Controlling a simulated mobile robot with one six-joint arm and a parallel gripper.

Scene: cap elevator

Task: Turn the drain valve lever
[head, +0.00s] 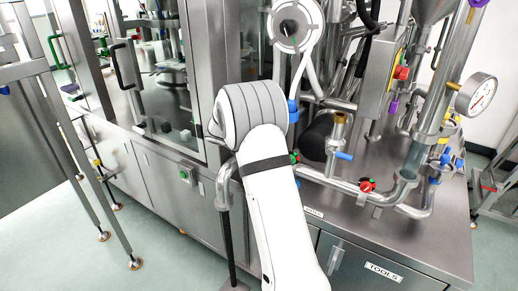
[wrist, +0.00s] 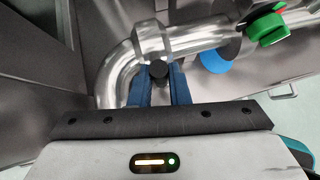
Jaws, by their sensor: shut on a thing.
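In the wrist view, my gripper (wrist: 158,92) has its two blue fingers on either side of a black rounded piece (wrist: 159,72), which looks like the drain valve lever's end. The fingers are shut on it, close to the bend of a steel pipe (wrist: 120,68). The rest of the lever is hidden behind the fingers and my wrist. In the head view, my white arm covers the gripper and the lever. The pipe's bend (head: 222,190) shows just left of my arm there.
A green knob (wrist: 268,30) and a blue disc (wrist: 215,61) sit along the pipe at right. In the head view, a red valve knob (head: 367,185) and a blue lever (head: 344,156) stand right of my arm. Steel cabinets (head: 160,180) lie left; open floor (head: 75,255) is front left.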

